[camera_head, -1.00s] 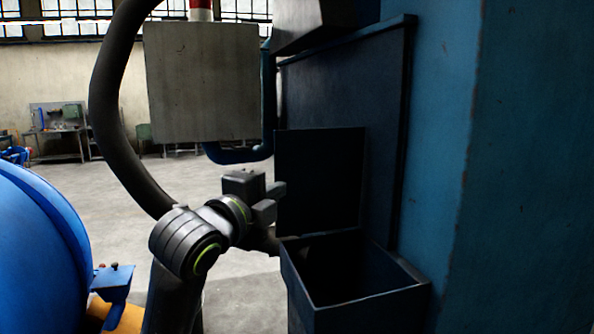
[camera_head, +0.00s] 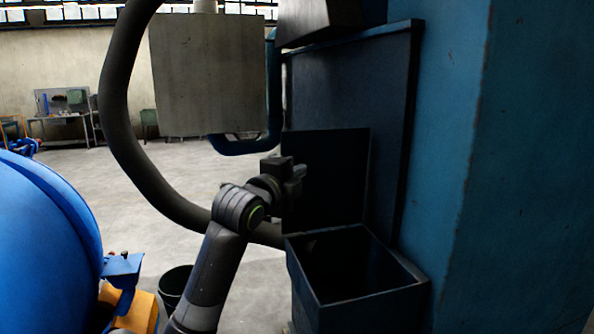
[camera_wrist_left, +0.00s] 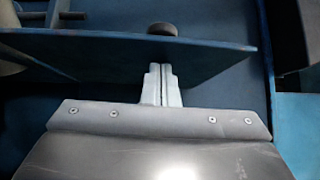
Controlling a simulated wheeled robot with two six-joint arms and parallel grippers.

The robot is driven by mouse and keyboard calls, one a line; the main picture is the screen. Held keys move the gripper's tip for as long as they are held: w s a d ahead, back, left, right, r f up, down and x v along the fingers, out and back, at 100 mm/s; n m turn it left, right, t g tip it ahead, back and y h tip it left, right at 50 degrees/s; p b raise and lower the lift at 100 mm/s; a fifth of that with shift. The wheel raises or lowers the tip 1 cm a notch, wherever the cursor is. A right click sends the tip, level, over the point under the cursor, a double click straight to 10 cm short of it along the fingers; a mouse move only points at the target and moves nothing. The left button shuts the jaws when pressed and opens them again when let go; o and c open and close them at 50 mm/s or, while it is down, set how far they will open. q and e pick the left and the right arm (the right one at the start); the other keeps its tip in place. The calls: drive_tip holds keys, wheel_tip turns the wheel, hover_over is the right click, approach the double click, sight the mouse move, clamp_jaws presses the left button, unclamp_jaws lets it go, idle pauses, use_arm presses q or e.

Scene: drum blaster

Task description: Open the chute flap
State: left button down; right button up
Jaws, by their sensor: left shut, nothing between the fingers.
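The chute flap (camera_head: 338,180) is a dark blue panel standing upright at the back of the open-topped chute box (camera_head: 378,306) in the head view. My left gripper (camera_head: 299,173) is shut and empty, over the flap's left part in that view. In the left wrist view the shut fingers (camera_wrist_left: 162,84) point at a dark blue plate (camera_wrist_left: 210,62), which looks like the flap. A round dark knob (camera_wrist_left: 162,30) shows beyond the plate's edge. I cannot tell whether the fingers touch the plate. My right gripper is not in view.
A tall blue machine wall (camera_head: 530,150) closes off the right side. A thick dark hose (camera_head: 125,120) loops left of my arm, and a grey box (camera_head: 205,75) is above. A big blue drum (camera_head: 40,240) is at the left. Open floor lies behind.

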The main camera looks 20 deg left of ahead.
use_arm(q)
drive_tip(key=shift+r, duration=0.1)
drive_tip(key=w+p, duration=0.1)
drive_tip(key=w+a+n+g+p, duration=0.1)
drive_tip(key=p, duration=0.1)
drive_tip(key=w+a+p, duration=0.1)
drive_tip(key=p, duration=0.1)
drive_tip(key=shift+r+n+g, duration=0.3)
drive_tip(key=shift+g, duration=0.1)
drive_tip(key=shift+w+a+f, duration=0.1)
drive_tip(key=shift+w+f, duration=0.05)
